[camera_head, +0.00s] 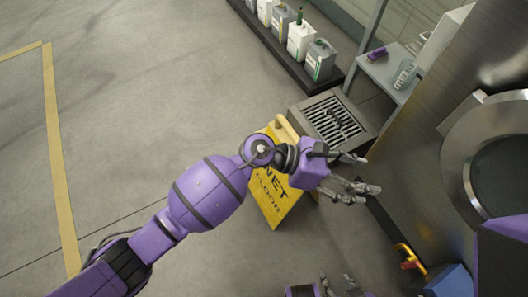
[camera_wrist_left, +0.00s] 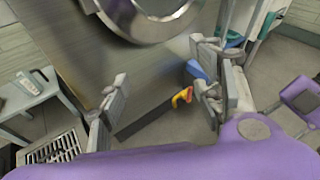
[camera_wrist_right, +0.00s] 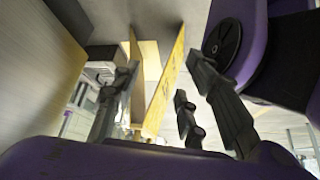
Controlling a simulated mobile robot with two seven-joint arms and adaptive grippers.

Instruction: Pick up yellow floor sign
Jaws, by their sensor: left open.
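The yellow floor sign (camera_head: 272,200) stands on the floor in the head view, reading "WET FLOOR". My left forearm and wrist cover part of its top and side. My left gripper (camera_head: 360,178) is open and empty, past the sign on its right. The left wrist view shows its spread fingers (camera_wrist_left: 158,100) with no sign between them. My right gripper (camera_head: 330,289) is at the bottom edge of the head view, below and right of the sign. In the right wrist view its fingers (camera_wrist_right: 160,110) are apart, with the sign's two tilted panels (camera_wrist_right: 165,80) beyond, seemingly not touched.
A floor drain grate (camera_head: 335,120) lies behind the sign. Several canisters (camera_head: 300,38) stand on a dark rack at the back. A metal side table (camera_head: 390,75) and a large steel machine (camera_head: 450,150) are at right. A yellow-handled item (camera_head: 408,256) sits lower right. Floor at left is clear.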

